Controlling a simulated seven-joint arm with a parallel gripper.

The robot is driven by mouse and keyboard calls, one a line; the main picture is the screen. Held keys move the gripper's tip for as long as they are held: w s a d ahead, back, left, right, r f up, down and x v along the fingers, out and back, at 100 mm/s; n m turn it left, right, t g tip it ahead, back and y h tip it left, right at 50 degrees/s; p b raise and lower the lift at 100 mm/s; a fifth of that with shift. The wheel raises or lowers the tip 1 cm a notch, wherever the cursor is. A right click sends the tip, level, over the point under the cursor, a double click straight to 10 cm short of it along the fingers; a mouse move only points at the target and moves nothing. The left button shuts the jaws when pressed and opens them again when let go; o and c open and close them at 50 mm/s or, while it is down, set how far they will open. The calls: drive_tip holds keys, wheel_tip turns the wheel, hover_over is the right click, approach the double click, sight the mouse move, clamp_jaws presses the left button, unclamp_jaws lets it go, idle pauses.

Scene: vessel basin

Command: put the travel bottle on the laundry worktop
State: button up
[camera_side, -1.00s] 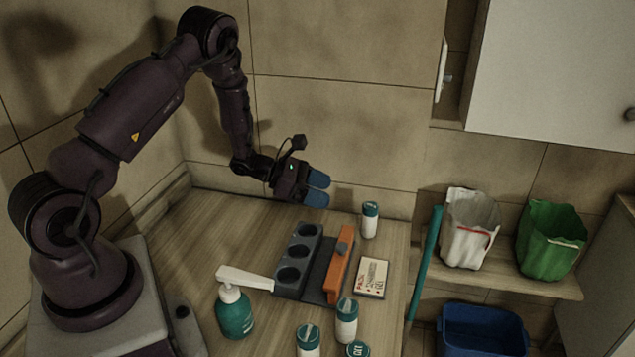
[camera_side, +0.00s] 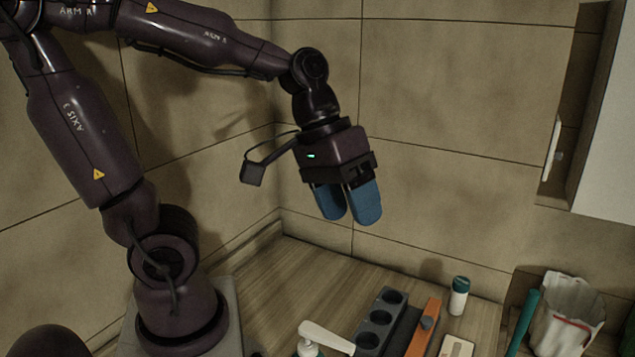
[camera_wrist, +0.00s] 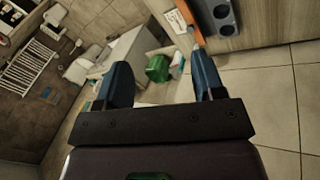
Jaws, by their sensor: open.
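A small white bottle with a teal cap (camera_side: 459,297) stands upright at the back right of the wooden worktop (camera_side: 290,285). It may be the travel bottle, but I cannot tell for certain. My gripper (camera_side: 348,215) is high above the worktop, left of this bottle and well apart from it. Its blue fingers point down and are apart, with nothing seen between them. In the wrist view my gripper (camera_wrist: 162,80) also shows empty, and no bottle can be made out there.
A dark rack with round holes (camera_side: 376,318) and an orange block (camera_side: 424,328) lie left of the bottle, near a pale card (camera_side: 457,346). A pump bottle (camera_side: 308,346) is cut off below. Right of the worktop are a white bag (camera_side: 568,315) and, in the wrist view, a green bag (camera_wrist: 158,68).

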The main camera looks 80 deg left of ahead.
drive_tip(key=s+m+t+y, duration=0.1)
drive_tip(key=s+a+r+m+y, duration=0.1)
drive_tip(key=s+a+r+m+t+y, duration=0.1)
drive_tip(key=m, duration=0.1)
drive_tip(key=shift+s+r+t, duration=0.2)
drive_tip(key=shift+s+t, duration=0.05)
drive_tip(key=shift+t, duration=0.05)
